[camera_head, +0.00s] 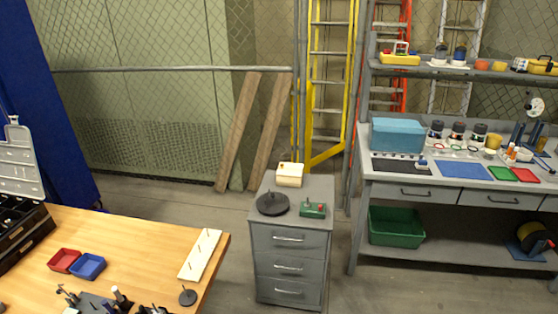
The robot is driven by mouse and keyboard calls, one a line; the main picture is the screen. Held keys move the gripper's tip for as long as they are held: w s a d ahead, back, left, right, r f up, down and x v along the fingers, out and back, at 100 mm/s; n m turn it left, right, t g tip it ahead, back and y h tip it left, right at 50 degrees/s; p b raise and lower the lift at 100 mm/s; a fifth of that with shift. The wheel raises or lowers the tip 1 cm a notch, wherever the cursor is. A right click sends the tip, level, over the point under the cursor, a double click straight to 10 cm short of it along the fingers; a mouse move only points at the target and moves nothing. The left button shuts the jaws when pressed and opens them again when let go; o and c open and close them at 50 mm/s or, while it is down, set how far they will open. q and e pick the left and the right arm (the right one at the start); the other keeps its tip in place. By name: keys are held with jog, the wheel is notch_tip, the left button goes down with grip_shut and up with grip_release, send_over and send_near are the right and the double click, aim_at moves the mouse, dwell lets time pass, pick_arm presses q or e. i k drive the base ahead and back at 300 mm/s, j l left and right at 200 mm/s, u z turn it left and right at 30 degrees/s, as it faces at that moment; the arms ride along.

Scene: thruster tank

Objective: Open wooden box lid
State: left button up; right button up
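A small pale wooden box (290,175) sits at the back of the top of a grey drawer cabinet (290,240), in the middle of the head view. Its top looks closed, but it is too small to make out the lid seam or any latch clearly. A small dark spot shows on its upper left part. Neither of my grippers shows in the view, and nothing is seen touching the box.
A black round disc (272,204) and a green device (313,209) sit in front of the box. A wooden table (135,240) with trays and small tools stands at the lower left. A loaded workbench (450,190) stands at the right. Floor is clear between table and cabinet.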

aim_at(291, 169)
jog(key=i+l+u, duration=0.45)
jog(key=l, duration=0.2)
jog(key=i+l+u, duration=0.25)
jog(key=l, duration=0.15)
jog(key=i+l+u, duration=0.1)
jog(key=l+u, duration=0.15)
jog(key=l, duration=0.15)
jog(key=i+l+u, duration=0.2)
jog(key=i, duration=0.35)
jog(key=i+l+u, duration=0.25)
jog(key=i+l, duration=0.2)
